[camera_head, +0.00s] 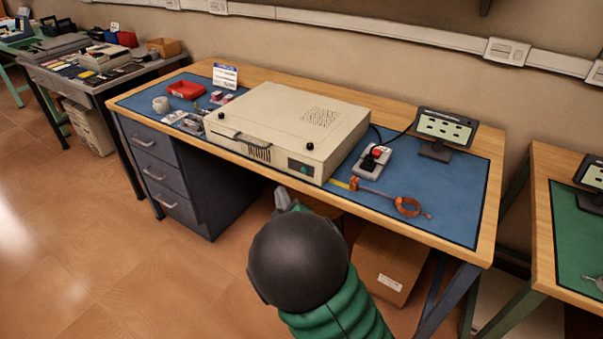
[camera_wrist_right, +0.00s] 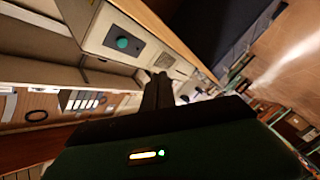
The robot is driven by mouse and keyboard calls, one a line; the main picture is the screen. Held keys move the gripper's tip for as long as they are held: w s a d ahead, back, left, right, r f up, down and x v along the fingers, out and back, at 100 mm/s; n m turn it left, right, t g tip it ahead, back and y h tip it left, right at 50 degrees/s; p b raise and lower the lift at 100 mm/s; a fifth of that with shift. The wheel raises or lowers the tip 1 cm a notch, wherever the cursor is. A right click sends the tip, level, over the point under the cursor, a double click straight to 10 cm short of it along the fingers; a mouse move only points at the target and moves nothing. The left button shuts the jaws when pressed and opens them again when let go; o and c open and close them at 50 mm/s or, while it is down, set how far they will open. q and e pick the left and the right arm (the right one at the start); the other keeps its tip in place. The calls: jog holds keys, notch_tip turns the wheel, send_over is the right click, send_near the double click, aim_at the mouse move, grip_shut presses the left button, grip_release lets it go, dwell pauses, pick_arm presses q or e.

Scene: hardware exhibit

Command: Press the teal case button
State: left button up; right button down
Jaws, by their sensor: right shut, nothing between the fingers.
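The cream case (camera_head: 287,128) lies flat on the blue mat of the workbench. Its teal button (camera_head: 304,168) sits on a dark panel at the right end of the case's front face. In the right wrist view the teal button (camera_wrist_right: 123,43) shows at upper left, clear of the fingers. My right gripper (camera_head: 284,197) is in front of the bench, below and a little left of the button, apart from the case. Its fingers (camera_wrist_right: 160,88) are together and empty. My dark round wrist hides part of the gripper in the head view. My left gripper is not in view.
On the mat right of the case are a box with a red button (camera_head: 372,161), an orange clamp-like tool (camera_head: 405,206) and a small display (camera_head: 443,130). A red tray (camera_head: 186,89) lies at left. A cardboard box (camera_head: 388,262) stands under the bench.

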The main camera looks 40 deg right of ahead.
jog(key=b, duration=0.1)
send_near(297, 167)
jog(key=w, duration=0.3)
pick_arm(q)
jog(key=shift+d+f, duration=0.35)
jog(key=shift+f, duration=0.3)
pick_arm(e)
jog(key=shift+w+d+f, duration=0.3)
jog(key=shift+w, duration=0.1)
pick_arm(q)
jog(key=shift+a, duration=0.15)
pick_arm(e)
jog(key=shift+a+r, duration=0.1)
jog(key=shift+a, duration=0.1)
jog(key=shift+d, duration=0.1)
dwell(0.4)
jog(key=shift+w+d, duration=0.15)
jog(key=shift+d, duration=0.2)
jog(key=shift+w+d, duration=0.15)
jog(key=shift+d, duration=0.25)
dwell(0.5)
jog(key=shift+s+a, duration=0.35)
jog(key=shift+a, duration=0.45)
